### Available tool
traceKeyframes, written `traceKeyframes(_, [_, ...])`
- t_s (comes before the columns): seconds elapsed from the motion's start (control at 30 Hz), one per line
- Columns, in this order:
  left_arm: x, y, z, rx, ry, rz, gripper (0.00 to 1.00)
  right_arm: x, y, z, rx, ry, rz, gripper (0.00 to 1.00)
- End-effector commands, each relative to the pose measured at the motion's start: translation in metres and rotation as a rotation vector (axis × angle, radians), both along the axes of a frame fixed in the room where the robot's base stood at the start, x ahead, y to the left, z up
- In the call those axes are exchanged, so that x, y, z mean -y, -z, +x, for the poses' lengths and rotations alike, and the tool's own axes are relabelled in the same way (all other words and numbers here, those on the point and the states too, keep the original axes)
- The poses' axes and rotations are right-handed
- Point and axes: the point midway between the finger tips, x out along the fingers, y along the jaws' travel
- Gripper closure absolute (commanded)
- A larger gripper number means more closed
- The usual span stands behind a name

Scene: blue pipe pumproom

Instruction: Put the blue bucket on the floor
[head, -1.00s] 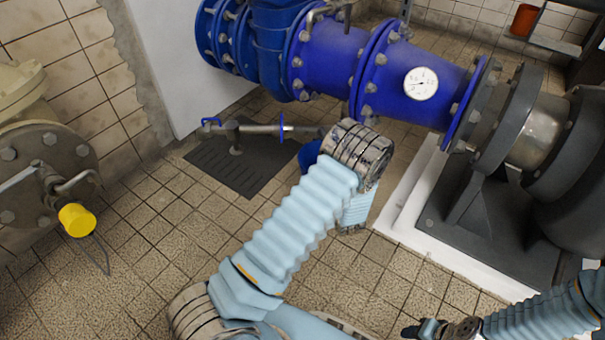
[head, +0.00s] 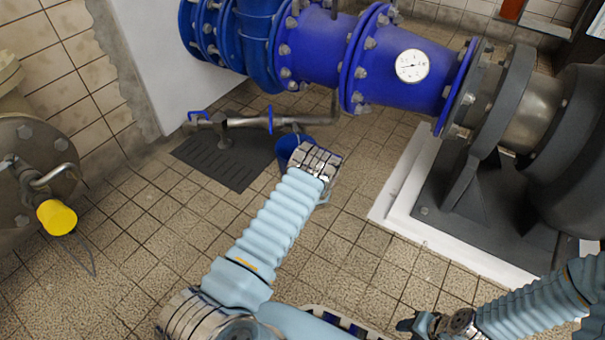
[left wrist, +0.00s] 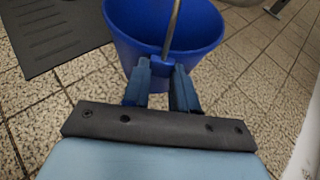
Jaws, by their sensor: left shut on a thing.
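The blue bucket (head: 287,147) is mostly hidden behind my left wrist in the head view. In the left wrist view the bucket (left wrist: 200,30) is upright, open at the top, with a thin grey handle rising over its mouth. My left gripper (left wrist: 163,72) is shut on the bucket's near rim, by the foot of the handle. Whether the bucket's base touches the tiled floor (head: 150,240) is hidden. My right gripper (head: 412,326) is low at the bottom right, apart from the bucket; its finger gap is unclear.
A dark slotted mat (head: 225,160) lies left of the bucket. A thin metal pipe with blue valve handles (head: 235,122) runs behind it, below the big blue pipe (head: 320,45). A grey pump on a white plinth (head: 398,195) stands right. Floor tiles between are clear.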

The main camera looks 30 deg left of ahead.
Motion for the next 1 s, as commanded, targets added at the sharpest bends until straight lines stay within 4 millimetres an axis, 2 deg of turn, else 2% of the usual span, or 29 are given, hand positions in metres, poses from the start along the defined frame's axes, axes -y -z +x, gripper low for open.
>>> traceKeyframes(0.37, [0.000, 0.007, 0.000, 0.003, -0.001, 0.001, 1.00, 0.000, 0.005, 0.000, 0.001, 0.000, 0.000, 0.57])
traceKeyframes(0.4, [0.000, 0.006, 0.000, 0.002, -0.001, -0.001, 0.68, 0.000, 0.004, 0.000, 0.001, 0.000, 0.000, 0.57])
traceKeyframes(0.53, [0.000, 0.006, 0.000, 0.001, 0.000, 0.000, 0.48, 0.000, 0.003, 0.000, 0.001, 0.000, 0.000, 0.57])
traceKeyframes(0.87, [0.000, 0.002, 0.000, 0.002, -0.001, -0.001, 0.47, 0.000, 0.000, 0.000, 0.001, 0.000, 0.000, 0.57])
traceKeyframes(1.0, [0.011, -0.006, -0.011, 0.001, 0.001, -0.001, 0.47, 0.000, -0.007, 0.000, -0.001, 0.000, 0.000, 0.57])
